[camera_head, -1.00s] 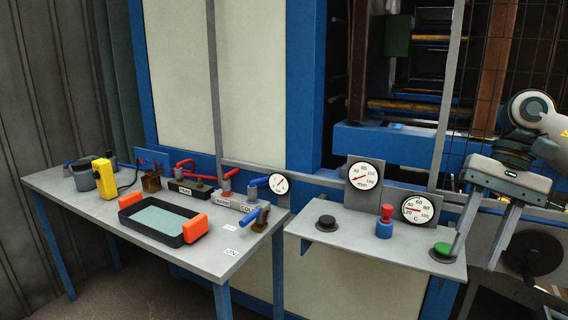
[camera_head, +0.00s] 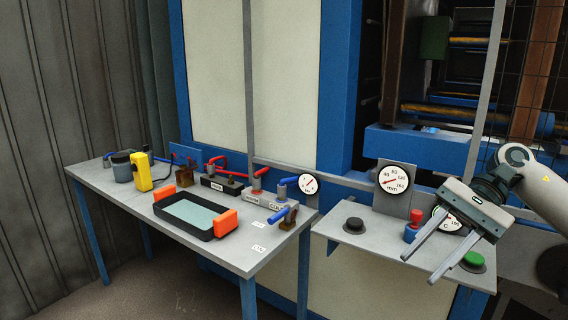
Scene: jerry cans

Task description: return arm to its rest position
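My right gripper (camera_head: 420,262) is at the right of the head view, in front of the small grey control shelf (camera_head: 345,230). Its two long fingers point down and to the left, spread apart, with nothing between them. It partly covers the lower dial gauge (camera_head: 447,222). A green button (camera_head: 473,260) shows just right of the fingers, and a red-topped blue button (camera_head: 412,228) shows to their left. My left gripper is not in this view.
A grey table (camera_head: 110,190) at the left holds a black tray with orange handles (camera_head: 206,232), a yellow device (camera_head: 142,172) and several valves. A black button (camera_head: 354,225) and an upper gauge (camera_head: 396,180) are at the shelf. Blue framing and wire mesh stand behind.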

